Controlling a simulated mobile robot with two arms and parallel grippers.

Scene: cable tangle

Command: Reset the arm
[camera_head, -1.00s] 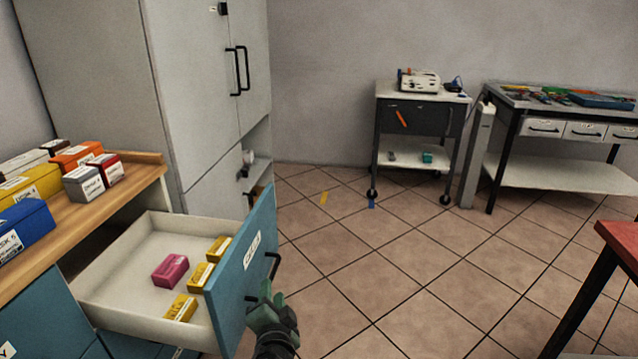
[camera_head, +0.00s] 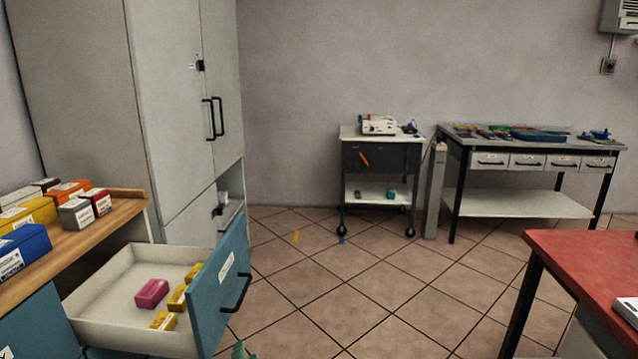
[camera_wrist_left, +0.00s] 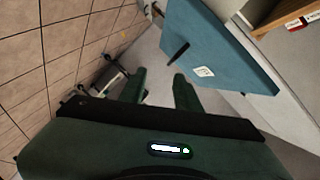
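My left gripper (camera_head: 240,351) shows only as a small green tip at the bottom edge of the head view, below the open drawer's handle. In the left wrist view its two green fingers (camera_wrist_left: 161,88) are apart, with nothing between them. The teal drawer front (camera_head: 221,285) has a black handle (camera_head: 236,293). In the left wrist view the drawer front (camera_wrist_left: 220,50) and its handle (camera_wrist_left: 178,53) are beyond the fingers, apart from them. My right gripper is not in view.
The open drawer (camera_head: 100,325) holds a pink box (camera_head: 152,293) and several yellow boxes. Coloured boxes stand on the wooden counter (camera_head: 100,232). A wheeled cart (camera_head: 381,157), a workbench (camera_head: 530,149) and a red table (camera_head: 590,262) stand farther right. The tiled floor between is mostly clear.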

